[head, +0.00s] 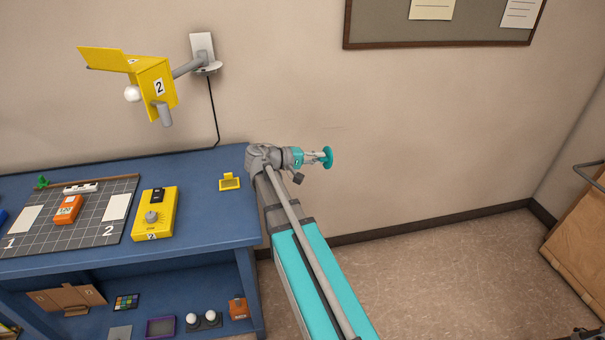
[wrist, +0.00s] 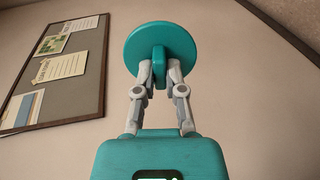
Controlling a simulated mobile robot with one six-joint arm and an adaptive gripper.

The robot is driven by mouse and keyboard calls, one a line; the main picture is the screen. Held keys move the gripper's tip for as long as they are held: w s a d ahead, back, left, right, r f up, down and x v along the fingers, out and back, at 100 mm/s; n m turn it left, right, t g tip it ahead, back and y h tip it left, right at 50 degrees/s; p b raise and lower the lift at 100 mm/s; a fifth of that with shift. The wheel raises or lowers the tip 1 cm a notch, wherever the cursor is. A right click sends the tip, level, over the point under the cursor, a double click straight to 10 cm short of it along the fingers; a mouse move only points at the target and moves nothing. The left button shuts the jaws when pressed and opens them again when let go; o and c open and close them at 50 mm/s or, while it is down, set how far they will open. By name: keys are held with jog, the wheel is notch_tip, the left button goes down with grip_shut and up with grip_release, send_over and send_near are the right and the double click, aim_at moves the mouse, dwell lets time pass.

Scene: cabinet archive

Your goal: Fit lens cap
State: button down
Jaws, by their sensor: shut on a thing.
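My gripper (wrist: 160,80) is shut on the handle of a round teal lens cap (wrist: 140,46). In the head view the cap (head: 329,157) shows edge-on at the tip of my gripper (head: 317,157), to the right of the blue table's end and in front of the bare wall. Nothing else touches the cap. No camera lens that it would fit is plainly visible in either view.
A blue table (head: 200,162) holds a yellow control box (head: 155,213), a small yellow holder (head: 229,182) and a dark grid mat (head: 88,232) with an orange item (head: 68,210). A yellow lamp (head: 158,86) juts from the wall above.

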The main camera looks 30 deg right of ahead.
aim_at(330, 151)
jog(key=s+d+r+g+h, duration=0.1)
jog(key=d+r+m+g+h+b, duration=0.1)
jog(key=shift+s+d+r+g, duration=0.3)
jog(key=shift+s+d+g, duration=0.05)
jog(key=shift+g, duration=0.05)
jog(key=shift+s+d+r+m+g+h+b, duration=0.15)
jog(key=shift+r+m+g+h+b, duration=0.1)
jog(key=shift+r, duration=0.1)
jog(key=shift+s+d+r+m+g+h+b, duration=0.1)
jog(key=shift+s+r+m+g+h+b, duration=0.05)
jog(key=shift+r+g, duration=0.15)
jog(key=shift+d, duration=0.1)
